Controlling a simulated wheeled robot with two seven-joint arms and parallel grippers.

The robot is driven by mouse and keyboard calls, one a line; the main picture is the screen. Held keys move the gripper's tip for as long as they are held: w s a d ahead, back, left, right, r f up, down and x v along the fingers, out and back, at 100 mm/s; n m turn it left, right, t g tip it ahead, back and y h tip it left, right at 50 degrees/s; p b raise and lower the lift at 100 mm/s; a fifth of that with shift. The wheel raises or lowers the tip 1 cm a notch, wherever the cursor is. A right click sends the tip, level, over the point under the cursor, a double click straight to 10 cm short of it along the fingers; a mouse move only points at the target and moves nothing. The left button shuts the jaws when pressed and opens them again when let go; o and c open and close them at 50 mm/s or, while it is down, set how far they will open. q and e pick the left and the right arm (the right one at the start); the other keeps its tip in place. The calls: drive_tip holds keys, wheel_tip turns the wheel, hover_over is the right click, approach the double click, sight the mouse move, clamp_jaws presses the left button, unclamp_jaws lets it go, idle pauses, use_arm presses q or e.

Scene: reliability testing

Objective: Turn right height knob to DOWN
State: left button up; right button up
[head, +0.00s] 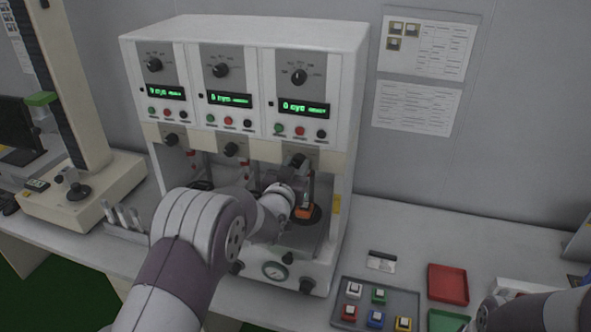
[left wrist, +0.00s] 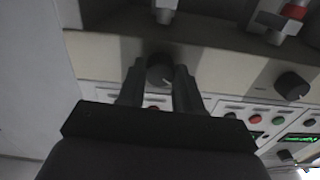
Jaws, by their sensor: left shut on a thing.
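The white three-station tester (head: 345,100) stands against the wall. Its right height knob (left wrist: 160,73) is a round dark knob on the beige strip, seen upside down in the left wrist view. My left gripper (head: 298,163) reaches up to the right station in the head view and mostly hides that knob. In the left wrist view its two dark fingers (left wrist: 159,85) stand on either side of the knob and are shut on it. The DOWN marking cannot be read. My right gripper (head: 488,314) is partly in view at the lower right; its fingers are unclear.
The middle height knob (head: 231,150) and left height knob (head: 170,140) are on the same strip. An orange switch (head: 303,211) sits in the right station below my gripper. A grey tray (head: 349,291) of several coloured switches and a red tray (head: 448,283) lie at right.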

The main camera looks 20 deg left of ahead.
use_arm(q)
drive_tip(key=m+b, duration=0.3)
drive_tip(key=b, duration=0.1)
drive_tip(key=m+b, duration=0.3)
drive_tip(key=b, duration=0.1)
drive_tip(key=m+b, duration=0.3)
drive_tip(key=b, duration=0.1)
drive_tip(key=shift+f+b, duration=0.3)
drive_tip(key=shift+f, duration=0.05)
drive_tip(key=m+b, duration=1)
drive_tip(key=b, duration=0.3)
drive_tip(key=shift+r+m+b, duration=0.2)
drive_tip(key=shift+m+b, duration=0.6)
drive_tip(key=shift+m, duration=0.4)
drive_tip(key=shift+m+b, duration=0.4)
drive_tip(key=shift+m, duration=0.7)
drive_tip(key=o, duration=1)
drive_tip(key=shift+r, duration=0.1)
drive_tip(key=shift+o, duration=0.2)
